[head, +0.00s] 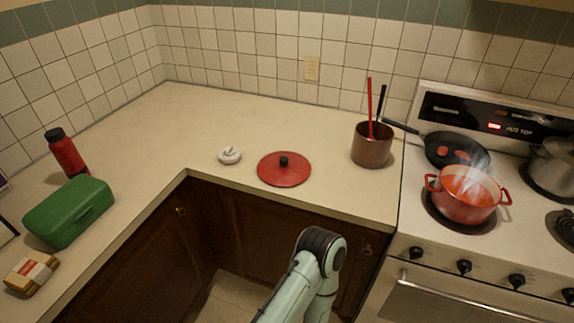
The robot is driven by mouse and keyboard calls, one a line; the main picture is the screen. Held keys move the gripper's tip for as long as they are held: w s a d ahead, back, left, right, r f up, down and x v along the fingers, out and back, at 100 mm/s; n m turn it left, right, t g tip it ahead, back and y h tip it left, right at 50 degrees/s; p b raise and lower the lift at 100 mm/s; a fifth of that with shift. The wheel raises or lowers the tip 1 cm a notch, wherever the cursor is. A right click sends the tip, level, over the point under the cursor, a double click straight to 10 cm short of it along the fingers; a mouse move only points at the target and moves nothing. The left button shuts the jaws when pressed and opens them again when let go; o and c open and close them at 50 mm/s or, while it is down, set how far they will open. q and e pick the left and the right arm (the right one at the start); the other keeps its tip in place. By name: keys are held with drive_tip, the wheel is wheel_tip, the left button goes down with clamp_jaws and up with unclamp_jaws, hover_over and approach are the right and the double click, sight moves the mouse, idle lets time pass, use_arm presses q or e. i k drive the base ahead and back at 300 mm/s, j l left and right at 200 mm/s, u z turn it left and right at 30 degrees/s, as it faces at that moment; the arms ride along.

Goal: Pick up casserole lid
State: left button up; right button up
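The casserole lid (292,175) is a round red disc with a black knob. It lies flat on the beige counter, knob up, close to the front edge. A pale green arm of mine rises from the bottom of the view, just below and in front of the lid, and does not touch it. Neither of my grippers can be made out in the head view. The matching red casserole pot (464,194) stands uncovered on the front left burner with steam rising from it.
A brown utensil crock (371,148) stands right of the lid. A small white object (229,155) lies left of it. A black frying pan (470,150) sits on the stove, handle toward the crock. A green box (68,211) and red bottle (66,154) stand far left. Counter behind the lid is clear.

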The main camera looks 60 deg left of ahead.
sight(281, 169)
drive_tip(key=u, duration=2)
drive_tip(key=z, duration=1.4)
drive_tip(key=k+j, duration=0.1)
drive_tip(key=j, duration=0.8)
drive_tip(key=k+j+u, duration=0.1)
drive_tip(key=j, duration=0.4)
drive_tip(key=k, duration=0.05)
